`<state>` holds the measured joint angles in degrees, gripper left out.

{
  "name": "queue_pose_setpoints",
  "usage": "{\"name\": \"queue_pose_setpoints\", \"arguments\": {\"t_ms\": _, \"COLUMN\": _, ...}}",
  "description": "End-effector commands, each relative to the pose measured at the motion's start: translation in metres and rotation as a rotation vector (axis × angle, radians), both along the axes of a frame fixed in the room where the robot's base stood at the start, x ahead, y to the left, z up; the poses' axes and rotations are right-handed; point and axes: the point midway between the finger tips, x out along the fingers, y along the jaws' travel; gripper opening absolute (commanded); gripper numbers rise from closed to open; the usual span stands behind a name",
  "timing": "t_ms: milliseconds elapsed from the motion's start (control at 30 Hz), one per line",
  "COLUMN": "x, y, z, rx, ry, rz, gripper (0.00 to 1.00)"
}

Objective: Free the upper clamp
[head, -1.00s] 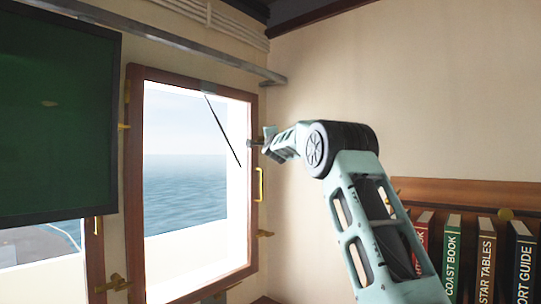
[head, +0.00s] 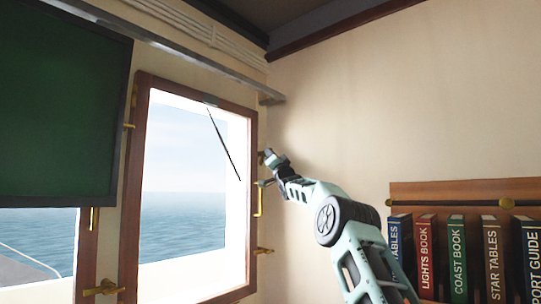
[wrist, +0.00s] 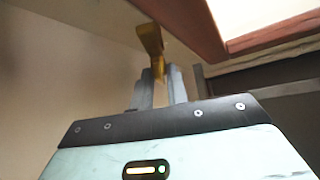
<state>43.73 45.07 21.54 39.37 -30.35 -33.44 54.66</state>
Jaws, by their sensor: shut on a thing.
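The window (head: 192,190) has a brown wooden frame, with sea showing through the glass. The upper clamp is a small brass piece at the frame's right side, mostly hidden by my gripper (head: 266,170) in the head view. In the wrist view the brass clamp (wrist: 150,42) stands just past my fingertips (wrist: 160,80), beside the brown frame (wrist: 200,30). Its narrow lower end is between the two grey fingers, and my gripper is shut on it. A lower brass clamp (head: 262,251) is on the same side of the frame, with an upright brass handle (head: 258,199) between the two.
A dark green board (head: 62,105) hangs at the left. A grey rail (head: 170,50) runs above the window. A bookshelf (head: 440,190) with a brass bar and several books stands at the right. More brass clamps (head: 107,287) are on the frame's left side.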

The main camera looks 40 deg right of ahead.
Motion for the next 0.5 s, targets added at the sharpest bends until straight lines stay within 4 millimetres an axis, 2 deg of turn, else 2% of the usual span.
{"name": "queue_pose_setpoints", "arguments": {"t_ms": 200, "x": 0.0018, "y": -0.003, "z": 0.0019, "rx": -0.163, "ry": -0.006, "rz": -0.001, "gripper": 0.0}}
{"name": "queue_pose_setpoints", "arguments": {"t_ms": 500, "x": 0.0015, "y": -0.0039, "z": -0.0002, "rx": -0.299, "ry": -0.019, "rz": -0.001, "gripper": 0.0}}
